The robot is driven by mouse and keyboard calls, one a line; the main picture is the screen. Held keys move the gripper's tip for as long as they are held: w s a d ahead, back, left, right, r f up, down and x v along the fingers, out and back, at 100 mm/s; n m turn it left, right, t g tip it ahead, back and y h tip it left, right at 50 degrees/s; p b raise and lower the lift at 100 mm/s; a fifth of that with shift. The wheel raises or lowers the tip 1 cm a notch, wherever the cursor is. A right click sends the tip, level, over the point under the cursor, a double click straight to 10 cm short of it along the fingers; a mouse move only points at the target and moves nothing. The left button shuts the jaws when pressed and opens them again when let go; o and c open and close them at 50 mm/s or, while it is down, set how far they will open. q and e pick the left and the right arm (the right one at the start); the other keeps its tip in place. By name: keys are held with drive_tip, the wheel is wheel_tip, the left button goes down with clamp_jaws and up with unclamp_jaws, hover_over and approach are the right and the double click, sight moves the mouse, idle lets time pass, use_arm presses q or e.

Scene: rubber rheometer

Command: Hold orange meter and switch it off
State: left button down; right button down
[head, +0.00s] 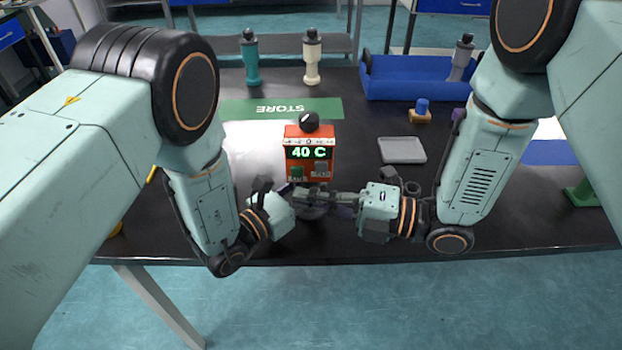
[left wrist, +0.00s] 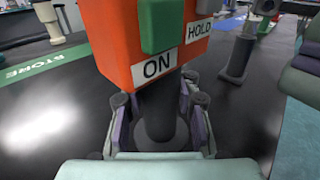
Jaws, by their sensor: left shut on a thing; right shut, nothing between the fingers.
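The orange meter (head: 309,143) stands upright at the middle of the dark table, its display reading "40 C". A black knob (head: 309,121) sits on top. Its green button (head: 297,174), labelled ON in the left wrist view (left wrist: 162,25), and a grey button (head: 321,169) beside it are on the lower front. My left gripper (left wrist: 160,110) is shut around the dark stem (left wrist: 160,127) below the orange body. My right gripper (head: 300,196) is shut and empty, pointing left just below the meter in the head view; whether it touches anything is unclear.
A green STORE strip (head: 245,108) lies behind the meter. A grey tray (head: 402,150) and blue bin (head: 407,92) lie to the right. A teal bottle (head: 251,65) and cream bottle (head: 312,62) stand at the back.

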sight(303, 171)
drive_tip(key=w, duration=0.4)
drive_tip(key=shift+d, duration=0.1)
use_arm(q)
drive_tip(key=shift+s, duration=0.1)
use_arm(e)
drive_tip(key=shift+w, duration=1.05)
use_arm(q)
drive_tip(key=shift+s, duration=0.1)
